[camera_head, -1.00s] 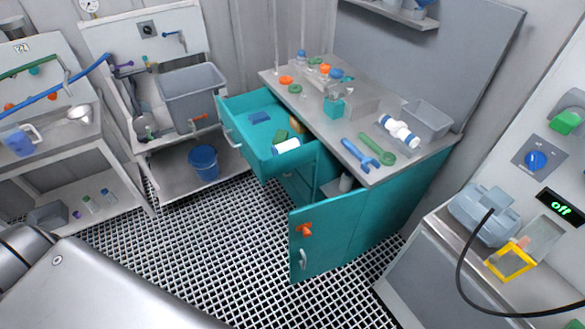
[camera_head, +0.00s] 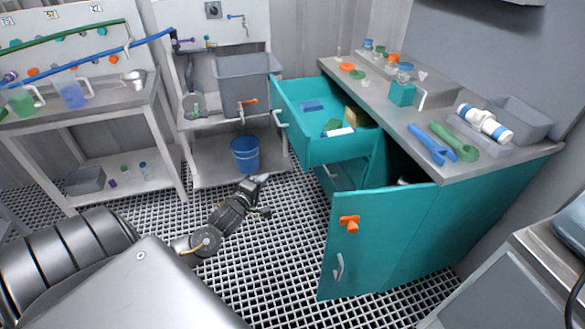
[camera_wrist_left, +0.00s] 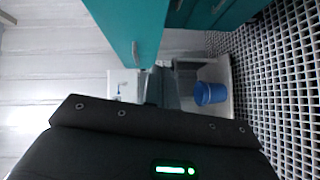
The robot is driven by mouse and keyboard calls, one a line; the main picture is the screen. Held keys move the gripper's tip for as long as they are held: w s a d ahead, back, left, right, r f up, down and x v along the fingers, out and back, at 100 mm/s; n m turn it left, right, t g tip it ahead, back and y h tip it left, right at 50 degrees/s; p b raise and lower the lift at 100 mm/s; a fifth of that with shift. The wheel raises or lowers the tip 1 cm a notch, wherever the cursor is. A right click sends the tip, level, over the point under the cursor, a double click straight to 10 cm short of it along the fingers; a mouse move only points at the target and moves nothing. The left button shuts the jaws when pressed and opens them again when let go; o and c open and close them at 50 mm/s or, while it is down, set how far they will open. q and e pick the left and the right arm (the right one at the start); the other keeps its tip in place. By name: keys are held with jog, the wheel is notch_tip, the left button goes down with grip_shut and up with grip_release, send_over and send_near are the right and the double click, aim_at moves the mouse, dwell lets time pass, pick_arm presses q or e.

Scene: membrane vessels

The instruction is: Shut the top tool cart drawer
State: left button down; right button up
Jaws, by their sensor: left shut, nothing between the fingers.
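The teal tool cart's top drawer (camera_head: 337,150) is pulled far out to the left in the head view. Its grey handle (camera_head: 279,118) is on its front face. Inside lie a blue block (camera_head: 312,105), a green piece (camera_head: 332,125), a tan item and a white cylinder. My left gripper (camera_head: 262,180) is shut and empty, below and left of the drawer front, apart from it, over the grating floor. In the left wrist view a teal front, apparently the drawer (camera_wrist_left: 122,25), and a handle show at the top. My right gripper is not in view.
The cart's lower door (camera_head: 345,245), with an orange knob, stands open below the drawer. A blue bucket (camera_head: 245,154) stands under a grey sink (camera_head: 244,78) on the left. Tools and bottles lie on the cart top (camera_head: 462,165). Open grating floor lies in front.

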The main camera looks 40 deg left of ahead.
pick_arm(q)
jog(key=shift+n+t, duration=0.7)
jog(key=shift+n, duration=0.1)
jog(key=w+r, duration=0.1)
jog(key=w, duration=0.3)
jog(key=w+r+b, duration=0.1)
jog(key=w, duration=0.3)
jog(key=w+r, duration=0.2)
jog(key=w, duration=0.3)
jog(key=shift+d, duration=0.4)
jog(key=shift+w+d, duration=0.3)
jog(key=shift+w, duration=0.05)
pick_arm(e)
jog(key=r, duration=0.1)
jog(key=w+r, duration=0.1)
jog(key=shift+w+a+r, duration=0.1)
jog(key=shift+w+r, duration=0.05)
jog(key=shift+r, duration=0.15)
